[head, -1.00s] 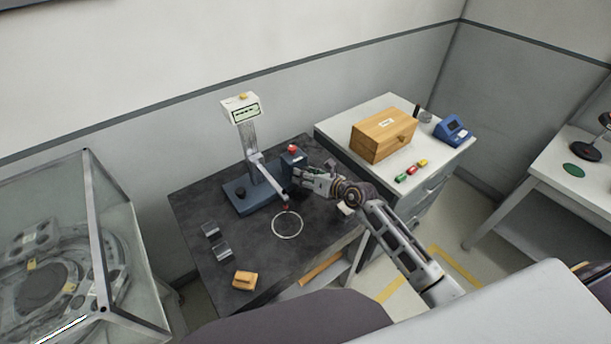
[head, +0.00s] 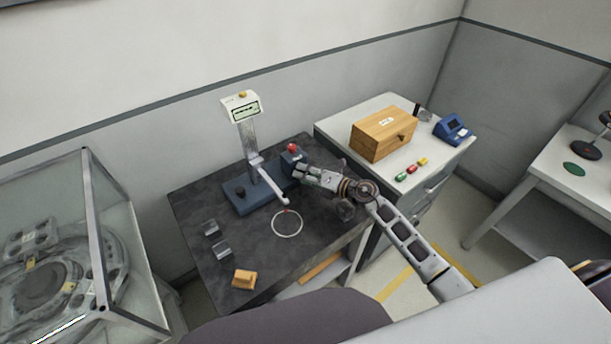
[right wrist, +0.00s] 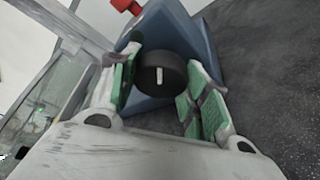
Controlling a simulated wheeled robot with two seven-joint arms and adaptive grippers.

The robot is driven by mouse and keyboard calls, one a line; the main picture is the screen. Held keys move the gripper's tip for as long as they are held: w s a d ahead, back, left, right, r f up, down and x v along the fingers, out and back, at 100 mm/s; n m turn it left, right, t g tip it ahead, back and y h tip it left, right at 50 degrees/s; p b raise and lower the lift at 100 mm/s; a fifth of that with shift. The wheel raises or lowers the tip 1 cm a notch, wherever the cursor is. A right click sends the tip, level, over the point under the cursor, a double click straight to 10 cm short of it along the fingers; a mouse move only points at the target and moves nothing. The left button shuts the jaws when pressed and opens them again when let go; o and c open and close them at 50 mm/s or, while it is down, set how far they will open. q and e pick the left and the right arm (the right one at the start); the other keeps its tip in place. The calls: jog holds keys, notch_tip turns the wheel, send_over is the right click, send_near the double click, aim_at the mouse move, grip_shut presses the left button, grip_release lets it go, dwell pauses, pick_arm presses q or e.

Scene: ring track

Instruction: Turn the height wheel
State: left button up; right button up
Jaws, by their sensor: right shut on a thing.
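The height wheel (right wrist: 161,75) is a round black knob with a white mark, on the front of a blue housing (right wrist: 190,40) in the right wrist view. The mark stands nearly upright in that view. My right gripper (right wrist: 164,78) is shut on the wheel, one green-padded finger on each side. In the head view my right gripper (head: 308,177) reaches the blue housing from the right and hides the wheel. The measuring stand has a clear column (head: 249,140), a display (head: 244,110) on top and a pale arm (head: 272,186). My left gripper is not in view.
A red knob (head: 292,147) tops the housing. A white ring (head: 287,223), clear blocks (head: 221,248) and a wooden block (head: 244,279) lie on the dark table (head: 190,205). A wooden box (head: 375,150) stands on the white cabinet at right.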

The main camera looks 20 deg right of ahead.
jog(key=shift+m, duration=0.4)
dwell(0.3)
jog(key=o, duration=1)
jog(key=shift+v, duration=3.8)
jog(key=shift+d+f, duration=0.1)
jog(key=shift+f, duration=0.05)
